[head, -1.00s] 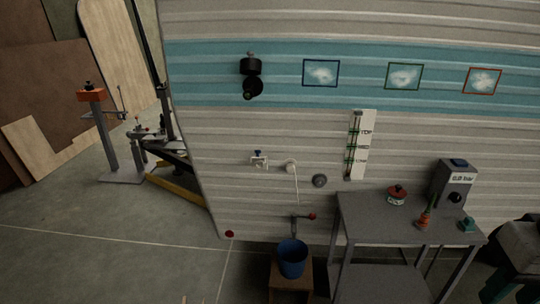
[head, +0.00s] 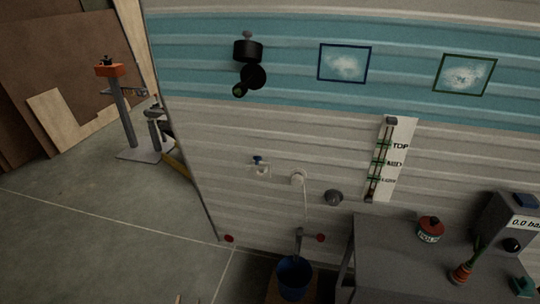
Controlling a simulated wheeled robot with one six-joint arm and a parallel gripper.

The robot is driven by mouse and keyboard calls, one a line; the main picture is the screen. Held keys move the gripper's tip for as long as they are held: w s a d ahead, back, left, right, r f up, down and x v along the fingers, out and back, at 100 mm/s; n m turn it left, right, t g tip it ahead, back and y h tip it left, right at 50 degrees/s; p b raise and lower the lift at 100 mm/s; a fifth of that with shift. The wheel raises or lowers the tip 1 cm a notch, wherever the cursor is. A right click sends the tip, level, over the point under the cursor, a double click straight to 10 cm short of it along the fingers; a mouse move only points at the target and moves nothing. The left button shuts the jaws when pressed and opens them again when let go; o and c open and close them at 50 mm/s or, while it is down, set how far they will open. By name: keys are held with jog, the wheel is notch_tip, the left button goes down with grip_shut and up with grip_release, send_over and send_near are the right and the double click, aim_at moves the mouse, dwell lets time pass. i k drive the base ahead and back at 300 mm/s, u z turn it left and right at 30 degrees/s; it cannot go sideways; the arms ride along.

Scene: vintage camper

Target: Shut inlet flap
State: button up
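I cannot tell for sure which fitting on the camper wall is the inlet flap. A small white fitting with a blue top (head: 261,168) sits low on the ribbed wall in the head view. To its right is a round white fitting (head: 298,177) with a thin line hanging down from it. Further right is a round grey knob or cap (head: 333,197). A black fitting (head: 248,52) with a round part hanging below it is higher up, on the blue band. My gripper is not in view.
A grey table (head: 385,240) at lower right holds a red-topped tin (head: 429,229), a plant pot (head: 462,273) and a gauge box (head: 508,222). A blue bucket (head: 293,278) stands under a tap. A level gauge (head: 386,160) hangs on the wall. The floor at left (head: 110,225) is open.

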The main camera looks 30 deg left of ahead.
aim_at(258, 159)
jog(key=u, duration=0.35)
jog(key=i, duration=0.6)
jog(key=u, duration=0.95)
jog(key=i, duration=0.3)
jog(key=u, duration=0.3)
